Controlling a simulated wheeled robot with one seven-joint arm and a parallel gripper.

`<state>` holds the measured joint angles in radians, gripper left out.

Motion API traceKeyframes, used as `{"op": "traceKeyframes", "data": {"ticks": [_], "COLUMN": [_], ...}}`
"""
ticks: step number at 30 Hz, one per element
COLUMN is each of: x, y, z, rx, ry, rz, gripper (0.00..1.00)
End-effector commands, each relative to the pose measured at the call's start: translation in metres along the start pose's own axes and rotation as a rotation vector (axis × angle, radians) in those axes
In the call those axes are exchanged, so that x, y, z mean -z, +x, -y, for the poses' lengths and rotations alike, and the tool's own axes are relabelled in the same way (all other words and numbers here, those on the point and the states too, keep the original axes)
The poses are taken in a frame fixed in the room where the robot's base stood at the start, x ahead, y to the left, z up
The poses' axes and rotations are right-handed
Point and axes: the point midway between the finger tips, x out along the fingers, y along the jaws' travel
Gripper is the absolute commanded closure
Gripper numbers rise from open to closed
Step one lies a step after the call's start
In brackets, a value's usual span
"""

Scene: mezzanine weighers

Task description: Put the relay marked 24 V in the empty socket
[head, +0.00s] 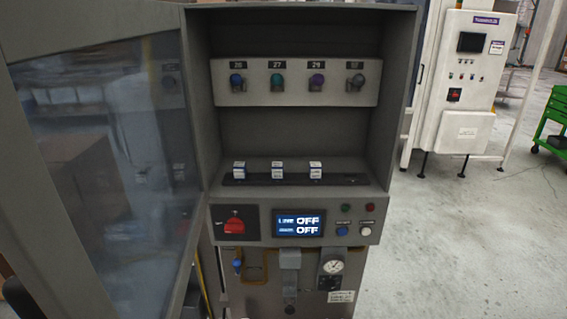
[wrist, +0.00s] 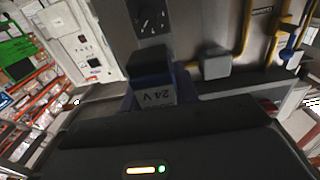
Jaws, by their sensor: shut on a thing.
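The relay marked 24 V (wrist: 155,96) shows upside down in the wrist view, with a pale labelled face and a blue side. My gripper (wrist: 150,88) is shut on it; its dark fingers hide part of the relay. My gripper does not show in the head view. In the head view a dark socket rail (head: 262,181) runs along the cabinet's inner ledge. It carries three white and blue relays: left (head: 239,170), middle (head: 277,170) and right (head: 315,170). The empty socket (head: 354,180) is at the rail's right end.
The cabinet's glazed door (head: 110,150) stands open on the left. A panel (head: 297,96) with several coloured knobs is above the rail. Below are a red rotary switch (head: 234,226), a display (head: 299,225) reading OFF twice, and small buttons.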

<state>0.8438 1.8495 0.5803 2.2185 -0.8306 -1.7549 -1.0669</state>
Motion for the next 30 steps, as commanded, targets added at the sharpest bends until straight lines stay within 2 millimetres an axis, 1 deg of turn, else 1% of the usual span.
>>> {"op": "traceKeyframes", "data": {"ticks": [17, 20, 23, 30], "x": [-0.001, -0.007, -0.017, -0.049], "y": [0.0, 0.0, -0.001, -0.005], "z": [0.0, 0.0, 0.001, 0.001], "rx": [0.001, 0.002, 0.002, 0.003], "ry": [-0.001, -0.001, -0.001, 0.003], "rz": [-0.002, -0.002, -0.002, -0.004], "gripper": [0.93, 0.93, 0.93, 0.93]}}
